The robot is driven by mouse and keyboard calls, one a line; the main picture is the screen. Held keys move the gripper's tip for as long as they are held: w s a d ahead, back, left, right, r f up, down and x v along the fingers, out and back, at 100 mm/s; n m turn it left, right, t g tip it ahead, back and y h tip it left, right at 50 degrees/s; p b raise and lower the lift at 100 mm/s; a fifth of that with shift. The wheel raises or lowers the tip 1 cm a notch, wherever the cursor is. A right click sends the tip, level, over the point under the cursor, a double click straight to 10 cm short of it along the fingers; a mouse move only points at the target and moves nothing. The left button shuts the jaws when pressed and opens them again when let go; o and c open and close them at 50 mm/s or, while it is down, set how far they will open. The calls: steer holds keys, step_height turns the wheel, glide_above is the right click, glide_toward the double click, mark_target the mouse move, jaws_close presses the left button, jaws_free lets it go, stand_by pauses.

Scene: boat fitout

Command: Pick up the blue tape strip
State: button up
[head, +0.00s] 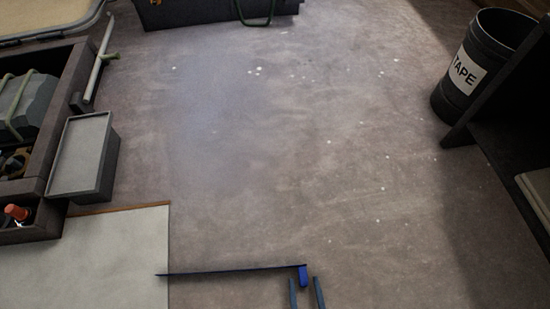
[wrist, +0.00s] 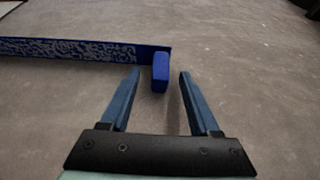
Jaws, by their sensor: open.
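The blue tape strip (head: 235,271) lies low in the head view, long and thin, with its left end over the pale board and a thicker blue block at its right end. In the wrist view the strip (wrist: 85,50) runs in from the left edge, with a mottled pale pattern on its face, and ends at the blue block (wrist: 160,72). My gripper (head: 306,283) is open at the bottom of the head view. In the wrist view my gripper's two blue fingers (wrist: 160,75) stand apart, with the block between or just beyond their tips. Contact cannot be told.
A pale board (head: 90,255) lies at lower left, beside a grey box (head: 80,160) and a dark tool crate (head: 62,95). A black bin labelled TAPE (head: 463,80) stands at upper right, next to a dark shelf (head: 500,125). The middle floor is clear apart from small white specks.

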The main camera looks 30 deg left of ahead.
steer(key=shift+w+a+f, duration=0.15)
steer(key=shift+w+a, duration=0.1)
steer(key=shift+w, duration=0.2)
jaws_close()
